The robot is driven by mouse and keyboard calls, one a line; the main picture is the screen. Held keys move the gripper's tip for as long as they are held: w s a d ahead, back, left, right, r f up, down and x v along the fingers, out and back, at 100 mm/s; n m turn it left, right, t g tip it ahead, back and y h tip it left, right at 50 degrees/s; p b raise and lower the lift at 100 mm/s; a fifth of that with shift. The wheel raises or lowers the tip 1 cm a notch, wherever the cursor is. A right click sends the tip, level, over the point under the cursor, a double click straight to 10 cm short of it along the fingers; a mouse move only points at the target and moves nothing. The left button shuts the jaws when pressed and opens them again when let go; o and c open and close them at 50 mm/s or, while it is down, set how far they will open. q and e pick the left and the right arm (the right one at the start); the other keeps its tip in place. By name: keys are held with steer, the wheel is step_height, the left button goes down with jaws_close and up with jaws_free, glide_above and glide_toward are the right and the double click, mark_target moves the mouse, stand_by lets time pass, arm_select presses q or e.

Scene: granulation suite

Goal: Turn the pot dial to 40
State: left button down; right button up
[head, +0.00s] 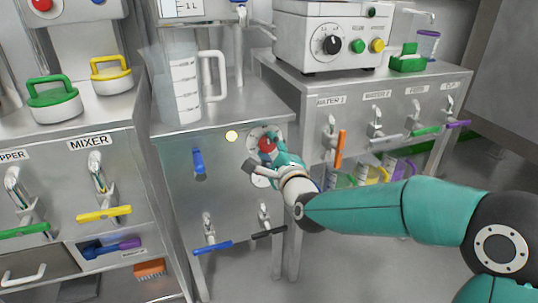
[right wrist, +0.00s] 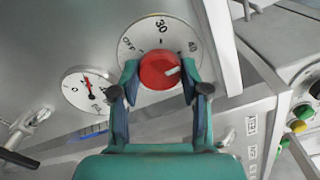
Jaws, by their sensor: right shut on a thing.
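The pot dial is a red round knob (head: 266,145) on a white plate on the front of the middle steel cabinet (head: 180,165). My right gripper (head: 270,158) reaches it from the lower right, and its fingers partly hide it. In the right wrist view the fingers (right wrist: 160,88) are shut on both sides of the red knob (right wrist: 155,72). The dial plate (right wrist: 135,42) reads OFF at left, 30 at top and 40 at right. The knob's white mark points right and slightly up, toward the 40 side; its exact reading is unclear. My left gripper is out of view.
A small gauge (right wrist: 75,88) with a red needle sits beside the dial. A clear jug (head: 186,95) stands above.

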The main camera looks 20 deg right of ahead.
steer(key=shift+d+f+m, duration=0.2)
steer(key=shift+f+m, duration=0.1)
steer(key=shift+f, duration=0.05)
steer(key=o, duration=1.1)
steer(key=shift+o, duration=0.2)
steer(key=shift+r, duration=0.15)
steer(key=shift+a, duration=0.1)
steer(key=s, duration=1.2)
steer(key=shift+d, duration=0.2)
